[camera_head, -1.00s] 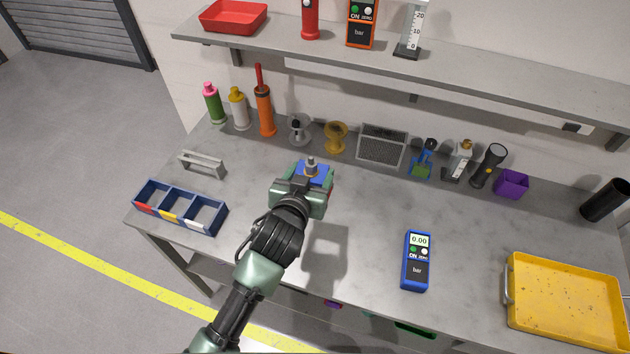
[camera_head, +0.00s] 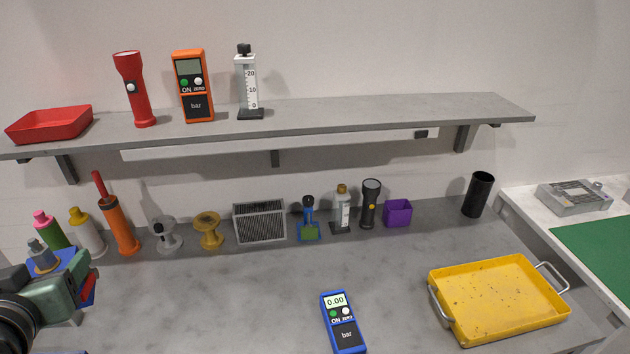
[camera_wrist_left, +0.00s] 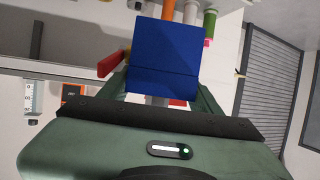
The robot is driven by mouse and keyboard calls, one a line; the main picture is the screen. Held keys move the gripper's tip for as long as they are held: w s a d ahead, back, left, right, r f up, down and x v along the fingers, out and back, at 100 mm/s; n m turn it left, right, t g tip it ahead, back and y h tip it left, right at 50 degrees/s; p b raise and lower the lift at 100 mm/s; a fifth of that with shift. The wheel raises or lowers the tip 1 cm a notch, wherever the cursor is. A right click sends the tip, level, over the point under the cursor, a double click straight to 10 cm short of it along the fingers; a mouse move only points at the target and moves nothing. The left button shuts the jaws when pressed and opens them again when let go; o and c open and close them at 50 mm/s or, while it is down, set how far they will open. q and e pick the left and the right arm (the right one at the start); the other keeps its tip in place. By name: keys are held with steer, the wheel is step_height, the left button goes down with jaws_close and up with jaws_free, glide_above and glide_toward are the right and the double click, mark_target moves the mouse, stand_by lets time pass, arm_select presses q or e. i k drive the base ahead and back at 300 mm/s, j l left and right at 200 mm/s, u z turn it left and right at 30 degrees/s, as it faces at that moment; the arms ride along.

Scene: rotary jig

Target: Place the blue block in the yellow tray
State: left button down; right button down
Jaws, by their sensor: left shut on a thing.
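The blue block (camera_wrist_left: 163,58) is held between the fingers of my left gripper (camera_wrist_left: 155,90) in the left wrist view. In the head view my left gripper (camera_head: 78,280) is at the lower left edge, with part of the blue block (camera_head: 70,258) showing and a grey peg-like piece on top. It is above the left part of the bench. The yellow tray (camera_head: 437,314) lies on the bench at the right, empty, with metal handles at its ends. My left gripper is far to the left of the tray. My right gripper is not in view.
A blue gauge (camera_head: 343,322) lies on the bench between the gripper and the tray. Bottles, spools, a grey vent box (camera_head: 260,222), a torch (camera_head: 370,203), a purple cup (camera_head: 397,213) and a black cylinder (camera_head: 478,194) line the back. A shelf (camera_head: 330,111) runs above.

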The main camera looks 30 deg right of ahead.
mark_target(467, 307)
steer(key=l+z, duration=0.1)
steer(key=z, duration=0.3)
steer(key=l+z, duration=0.1)
steer(key=z, duration=0.25)
steer(key=l+z, duration=0.1)
steer(key=z, duration=0.3)
steer(key=i+l, duration=0.15)
steer(key=l, duration=0.2)
steer(key=i+l, duration=0.1)
steer(key=l, duration=0.3)
steer(key=i+l, duration=0.15)
steer(key=l, duration=0.2)
